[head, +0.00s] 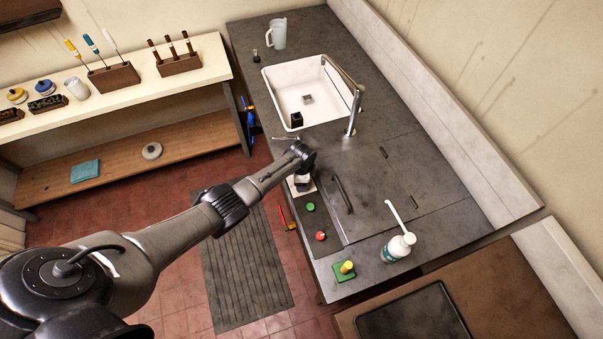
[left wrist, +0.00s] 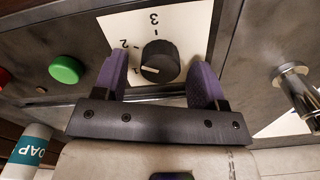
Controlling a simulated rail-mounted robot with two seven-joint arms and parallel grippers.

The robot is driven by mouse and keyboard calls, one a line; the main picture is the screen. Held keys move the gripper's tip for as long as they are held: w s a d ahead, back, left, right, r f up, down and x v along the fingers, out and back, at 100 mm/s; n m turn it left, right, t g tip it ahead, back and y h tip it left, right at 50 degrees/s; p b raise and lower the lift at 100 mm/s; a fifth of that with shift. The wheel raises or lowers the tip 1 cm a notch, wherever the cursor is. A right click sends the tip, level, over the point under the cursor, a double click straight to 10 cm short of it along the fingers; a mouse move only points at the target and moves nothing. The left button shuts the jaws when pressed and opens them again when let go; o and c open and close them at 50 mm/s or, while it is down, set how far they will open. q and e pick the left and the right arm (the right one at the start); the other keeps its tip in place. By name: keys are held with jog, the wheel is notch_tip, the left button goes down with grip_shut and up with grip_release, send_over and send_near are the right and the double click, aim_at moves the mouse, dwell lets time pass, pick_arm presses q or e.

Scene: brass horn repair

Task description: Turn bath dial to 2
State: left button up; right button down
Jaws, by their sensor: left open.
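The bath dial (left wrist: 160,62) is a round black knob on a white scale plate (left wrist: 190,30). The numerals 2 and 3 show around it, with what looks like a 1 at its left. A pale mark on the knob appears to point toward that left side, near the 1. My left gripper (left wrist: 160,82) is open, with its purple fingers on either side of the knob. I cannot tell whether they touch it. In the head view my left gripper (head: 301,178) is over the plate at the counter's front edge and hides most of the dial. My right gripper is not in view.
A green button (head: 310,207) and a red button (head: 320,236) are beside the plate. A dark lid with a handle (head: 343,194) lies behind it. A soap bottle (head: 398,247) and a white sink (head: 285,85) are on the counter (head: 375,135).

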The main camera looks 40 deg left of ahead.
pick_arm(q)
notch_tip(320, 180, up, 14)
jog(key=p, duration=0.1)
jog(key=shift+f+p, duration=0.2)
jog(key=shift+p, duration=0.1)
dwell(0.7)
